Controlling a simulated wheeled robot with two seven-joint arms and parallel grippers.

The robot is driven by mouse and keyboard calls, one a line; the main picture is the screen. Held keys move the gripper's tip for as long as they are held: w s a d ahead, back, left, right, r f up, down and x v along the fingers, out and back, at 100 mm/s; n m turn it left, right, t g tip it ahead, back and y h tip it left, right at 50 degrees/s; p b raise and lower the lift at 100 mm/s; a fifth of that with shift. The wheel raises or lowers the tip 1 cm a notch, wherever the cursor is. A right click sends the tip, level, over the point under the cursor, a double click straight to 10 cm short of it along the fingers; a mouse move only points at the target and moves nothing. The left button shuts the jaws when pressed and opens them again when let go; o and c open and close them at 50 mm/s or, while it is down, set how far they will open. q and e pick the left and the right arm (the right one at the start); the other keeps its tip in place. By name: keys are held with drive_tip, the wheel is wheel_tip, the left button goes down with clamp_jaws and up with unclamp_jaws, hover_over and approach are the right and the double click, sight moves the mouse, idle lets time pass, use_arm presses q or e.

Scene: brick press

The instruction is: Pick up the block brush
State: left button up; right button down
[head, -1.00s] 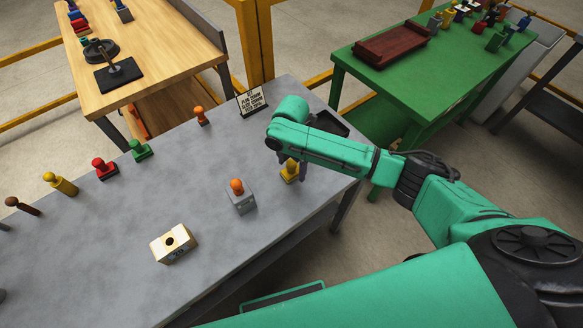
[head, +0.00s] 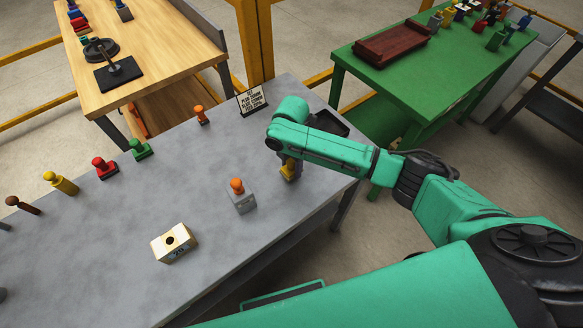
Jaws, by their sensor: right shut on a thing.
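A small yellow block-like piece (head: 288,174) stands on the grey table near its right front edge. It may be the block brush, but its details are too small to tell. My right gripper (head: 290,163) points down over this piece and is shut on it, with the piece at table height. My right arm hides part of the gripper and the top of the piece. My left gripper is out of view.
On the grey table (head: 110,255), a grey block with an orange knob (head: 241,197) stands just left of the gripper. A pale block with a dark hole (head: 174,242) is nearer. A sign (head: 251,101) and a dark tray (head: 331,122) are behind. Several colored pieces line the far left.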

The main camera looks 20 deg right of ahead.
wheel_tip(320, 180, up, 19)
drive_tip(key=b, duration=0.1)
drive_tip(key=shift+f, duration=0.15)
